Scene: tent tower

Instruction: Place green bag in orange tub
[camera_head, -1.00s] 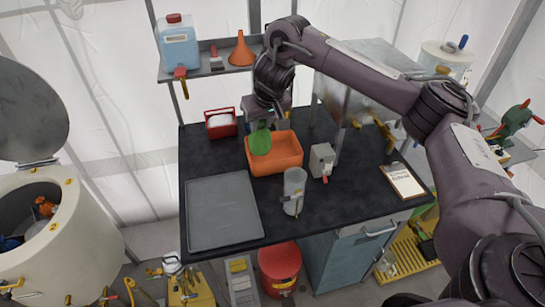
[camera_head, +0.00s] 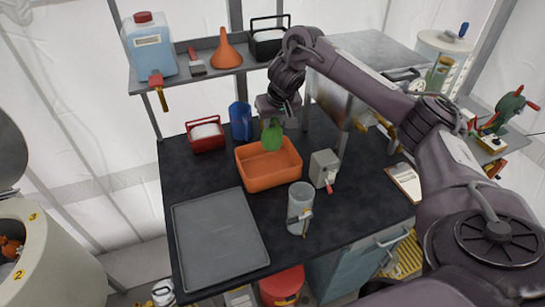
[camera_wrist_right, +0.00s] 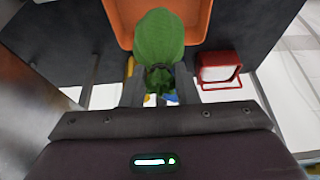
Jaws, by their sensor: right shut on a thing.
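The green bag (camera_head: 271,135) hangs from my right gripper (camera_head: 274,118), above the back right part of the orange tub. It also shows in the right wrist view (camera_wrist_right: 159,40), held at its tied neck between the fingers (camera_wrist_right: 160,85). The orange tub (camera_head: 270,180) sits on the black worktop, and its inside looks empty where I can see it. In the right wrist view the tub (camera_wrist_right: 203,20) lies beyond the bag. I cannot tell whether the bag's bottom is below the tub's rim. My left gripper is not in view.
Around the tub on the worktop (camera_head: 340,220) stand a red basket (camera_head: 205,136), a blue jug (camera_head: 240,121), a grey box (camera_head: 323,168), a clear cylinder (camera_head: 300,205) and a grey tray (camera_head: 218,238). A shelf behind holds a blue canister (camera_head: 149,48) and an orange funnel (camera_head: 224,50).

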